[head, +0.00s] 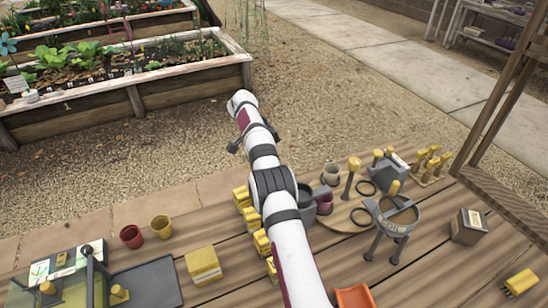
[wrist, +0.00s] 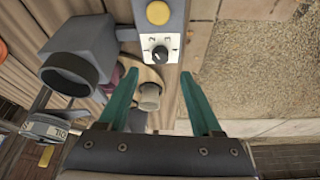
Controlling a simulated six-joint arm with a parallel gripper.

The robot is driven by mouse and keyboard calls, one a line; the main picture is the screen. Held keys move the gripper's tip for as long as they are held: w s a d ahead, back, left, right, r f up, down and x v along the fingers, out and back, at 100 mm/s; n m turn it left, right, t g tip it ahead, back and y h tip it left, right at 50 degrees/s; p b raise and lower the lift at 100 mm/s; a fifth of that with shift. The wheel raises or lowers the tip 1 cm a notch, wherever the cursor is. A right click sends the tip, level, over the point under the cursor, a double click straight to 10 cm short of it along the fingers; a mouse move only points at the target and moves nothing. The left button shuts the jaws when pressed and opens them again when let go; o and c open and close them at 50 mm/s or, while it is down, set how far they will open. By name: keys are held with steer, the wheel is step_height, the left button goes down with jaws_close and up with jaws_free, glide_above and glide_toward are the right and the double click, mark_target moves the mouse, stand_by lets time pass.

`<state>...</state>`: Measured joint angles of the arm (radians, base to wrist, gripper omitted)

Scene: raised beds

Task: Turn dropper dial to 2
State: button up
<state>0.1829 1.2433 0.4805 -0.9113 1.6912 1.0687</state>
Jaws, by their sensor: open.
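The dropper dial (wrist: 160,53) is a small black knob on a white plate with dark marks, set on a grey body with a round yellow knob above it. In the wrist view it lies just beyond my gripper (wrist: 157,78), roughly centred between the fingertips and apart from them. My gripper's two teal fingers are spread with nothing between them. In the head view, a grey box with a yellow knob and white plate (head: 399,160) appears to be the same dropper. My gripper cannot be made out there.
A grey round-mouthed vessel (wrist: 72,72) stands left of the fingers. A beige cup (wrist: 149,97) shows between them. A ring stand (head: 397,215) and yellow-topped pegs (head: 428,163) stand nearby on the wooden table (head: 350,265). Open gravel (wrist: 260,60) lies beyond the table edge.

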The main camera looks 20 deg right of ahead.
steer(key=v, duration=0.5)
